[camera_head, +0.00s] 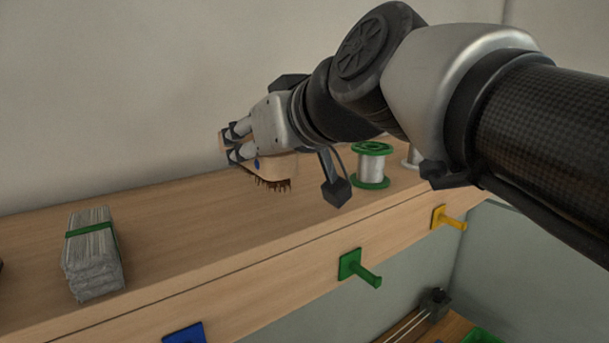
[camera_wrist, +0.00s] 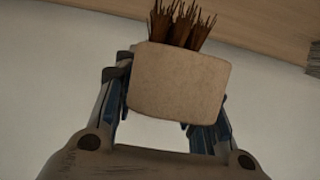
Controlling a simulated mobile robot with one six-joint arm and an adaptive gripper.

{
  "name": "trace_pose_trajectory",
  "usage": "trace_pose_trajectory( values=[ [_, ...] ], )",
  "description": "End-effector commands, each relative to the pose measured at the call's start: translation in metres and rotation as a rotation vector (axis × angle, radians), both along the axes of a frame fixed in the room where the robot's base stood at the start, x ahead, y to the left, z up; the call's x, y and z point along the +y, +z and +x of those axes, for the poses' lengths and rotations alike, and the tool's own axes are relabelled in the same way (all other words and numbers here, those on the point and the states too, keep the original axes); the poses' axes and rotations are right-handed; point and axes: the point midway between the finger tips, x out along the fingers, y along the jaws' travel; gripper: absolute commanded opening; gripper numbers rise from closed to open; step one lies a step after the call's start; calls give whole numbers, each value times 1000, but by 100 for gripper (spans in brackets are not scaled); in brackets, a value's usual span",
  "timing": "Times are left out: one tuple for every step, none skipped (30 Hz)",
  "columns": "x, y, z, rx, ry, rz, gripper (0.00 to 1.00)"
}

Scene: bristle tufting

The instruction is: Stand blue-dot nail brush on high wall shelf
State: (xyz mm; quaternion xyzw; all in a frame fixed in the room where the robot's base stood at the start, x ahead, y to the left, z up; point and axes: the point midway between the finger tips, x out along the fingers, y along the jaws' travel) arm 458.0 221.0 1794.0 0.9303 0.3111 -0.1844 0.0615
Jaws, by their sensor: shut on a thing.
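The blue-dot nail brush (camera_head: 275,168) is a light wooden block with brown bristles pointing down and a blue dot on its side. My gripper (camera_head: 236,143) is shut on it, over the wooden high wall shelf (camera_head: 165,225). In the wrist view the brush's wooden face (camera_wrist: 180,82) fills the space between my fingers (camera_wrist: 165,100), with the bristles at the top. The bristles look close above the shelf top; whether they touch it I cannot tell.
A bundle of grey strips with a green band (camera_head: 92,254) lies on the shelf at left. A green-ended spool of wire (camera_head: 371,166) stands right of the brush, another spool partly hidden behind my arm. Green (camera_head: 360,268), yellow (camera_head: 449,219) and blue (camera_head: 184,335) pegs are on the shelf's front. Shelf between bundle and brush is clear.

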Motion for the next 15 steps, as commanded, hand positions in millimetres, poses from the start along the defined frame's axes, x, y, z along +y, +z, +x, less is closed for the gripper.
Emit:
trace_pose_trajectory(
  values=[
    [0, -3, 0, -2, 0, 1, 4],
    [0, -5, 0, -1, 0, 1, 4],
    [0, -10, 0, 0, 0, -1, 4],
    [0, -14, 0, 1, -1, -1, 4],
    [0, -18, 0, 1, -1, 0, 4],
    [0, -25, 0, 2, 0, 0, 4],
    [0, -30, 0, 1, 0, 0, 4],
    [0, -34, 0, 1, 0, 0, 4],
    [0, -37, 0, 1, 0, -1, 4],
    [0, -40, 0, 1, -1, -1, 4],
    [0, -41, 0, 0, -1, 0, 4],
    [0, -42, 0, -1, -2, 0, 4],
    [0, -42, 0, -3, -1, 0, 4],
    [0, -41, 0, -3, -1, 0, 4],
    [0, -41, 0, -3, -1, 0, 4]
  ],
)
